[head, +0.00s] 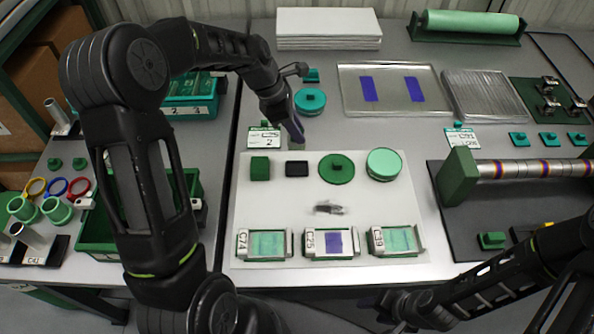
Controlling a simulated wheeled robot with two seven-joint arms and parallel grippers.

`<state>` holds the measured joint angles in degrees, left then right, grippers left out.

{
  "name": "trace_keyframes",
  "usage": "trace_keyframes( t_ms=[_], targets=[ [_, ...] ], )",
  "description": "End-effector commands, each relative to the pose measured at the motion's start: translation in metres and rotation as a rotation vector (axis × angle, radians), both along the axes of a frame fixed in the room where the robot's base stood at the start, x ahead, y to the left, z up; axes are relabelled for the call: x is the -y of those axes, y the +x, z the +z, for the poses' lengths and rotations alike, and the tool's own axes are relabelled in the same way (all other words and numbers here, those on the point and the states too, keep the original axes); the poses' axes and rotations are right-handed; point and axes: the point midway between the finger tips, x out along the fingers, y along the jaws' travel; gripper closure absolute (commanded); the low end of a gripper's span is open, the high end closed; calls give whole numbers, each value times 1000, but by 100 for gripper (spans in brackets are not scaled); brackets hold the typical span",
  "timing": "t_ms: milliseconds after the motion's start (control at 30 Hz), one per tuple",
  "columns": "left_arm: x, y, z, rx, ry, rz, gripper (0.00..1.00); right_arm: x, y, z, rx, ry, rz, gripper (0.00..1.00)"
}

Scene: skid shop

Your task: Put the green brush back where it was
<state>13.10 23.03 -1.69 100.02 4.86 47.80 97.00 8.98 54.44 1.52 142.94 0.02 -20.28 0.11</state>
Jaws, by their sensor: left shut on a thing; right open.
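My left gripper (298,132) points down behind the white mat's back edge, near the white label card (264,139). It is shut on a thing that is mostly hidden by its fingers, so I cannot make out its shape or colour. I cannot pick out a green brush for certain. On the white mat (290,215) stand a green block (260,168), a black block (297,169), a green disc (337,168) and a teal round tin (384,163). My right gripper (398,308) is open and empty in front of the table's front edge.
Three labelled trays (331,243) line the mat's front, with a small grey metal piece (329,208) behind them. A teal round container (310,101) stands behind my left gripper. A metal tray (382,90) lies further back. A striped roller (530,168) lies at right.

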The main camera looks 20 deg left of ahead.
Motion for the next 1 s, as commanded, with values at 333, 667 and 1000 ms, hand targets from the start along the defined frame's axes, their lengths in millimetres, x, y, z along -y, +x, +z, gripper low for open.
trace_keyframes(
  t_ms=[333, 667, 1000],
  targets=[
    [0, -1, -11, -3, 0, -3, 100, 0, 0, 2, 0, -1, 0, 50],
    [0, 0, -60, -2, 0, -5, 100, 0, -1, 7, -3, -3, -1, 50],
    [0, 0, -65, -2, 1, -6, 100, 1, -1, 7, -3, -3, -1, 50]
  ],
)
